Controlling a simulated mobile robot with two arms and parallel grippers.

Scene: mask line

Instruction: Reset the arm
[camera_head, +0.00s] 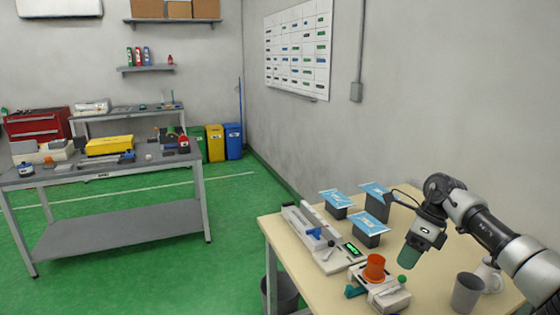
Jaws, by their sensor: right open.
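My right arm comes in from the right edge, and its gripper (411,257) hangs tilted downward above the wooden table (433,285). A grey-green block-like part shows at its lower end; the separate fingertips are hard to make out. The gripper is open, and I see nothing clearly held in it. It is to the right of the black bins with blue-and-white packs on top (367,224) and above and right of the orange cup (374,267). My left gripper is not in view.
A grey sealer-like device (320,238) lies along the table's left side. A small device with a green knob (384,290) stands at the front. A grey workbench (110,169) stands at the left, with green floor between.

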